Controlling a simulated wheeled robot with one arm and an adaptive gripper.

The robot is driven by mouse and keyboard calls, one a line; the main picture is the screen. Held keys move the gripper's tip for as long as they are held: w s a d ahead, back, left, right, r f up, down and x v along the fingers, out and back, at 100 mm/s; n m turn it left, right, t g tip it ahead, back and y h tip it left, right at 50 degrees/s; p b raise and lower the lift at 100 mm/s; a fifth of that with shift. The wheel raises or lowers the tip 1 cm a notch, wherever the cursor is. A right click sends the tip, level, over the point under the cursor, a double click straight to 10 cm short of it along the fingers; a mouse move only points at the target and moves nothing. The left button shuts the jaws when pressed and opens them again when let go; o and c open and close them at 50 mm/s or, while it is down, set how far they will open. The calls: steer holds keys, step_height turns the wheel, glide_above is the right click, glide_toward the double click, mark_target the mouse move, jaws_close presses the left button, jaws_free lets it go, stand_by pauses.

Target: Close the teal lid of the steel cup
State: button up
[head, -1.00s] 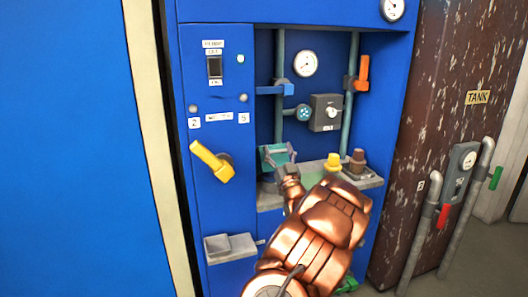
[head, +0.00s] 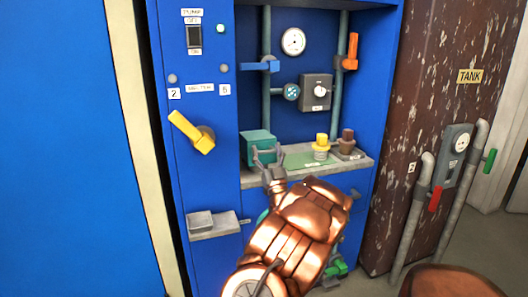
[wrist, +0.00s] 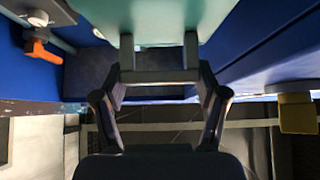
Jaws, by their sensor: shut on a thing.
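A teal box-like part (head: 257,147), which I take to be the teal lid, stands at the left end of the grey shelf in the head view. My gripper (head: 267,155) is at its front right side, its fingers overlapping it in the picture. In the wrist view, a teal surface (wrist: 160,18) fills the top middle, and my gripper (wrist: 159,62) reaches up to it with both fingertips. The jaws are shut on the teal part; the exact contact is hard to see. I cannot make out the steel cup.
The grey shelf (head: 318,175) also carries a yellow-topped part (head: 321,146) and a brown-topped part (head: 347,143). A yellow lever (head: 192,132) sticks out on the left panel above a small grey tray (head: 214,228). A blue handle (head: 258,66) and an orange handle (head: 352,47) are higher up.

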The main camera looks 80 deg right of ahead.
steer(key=shift+s, duration=0.1)
steer(key=o, duration=1.7)
steer(key=v, duration=1.2)
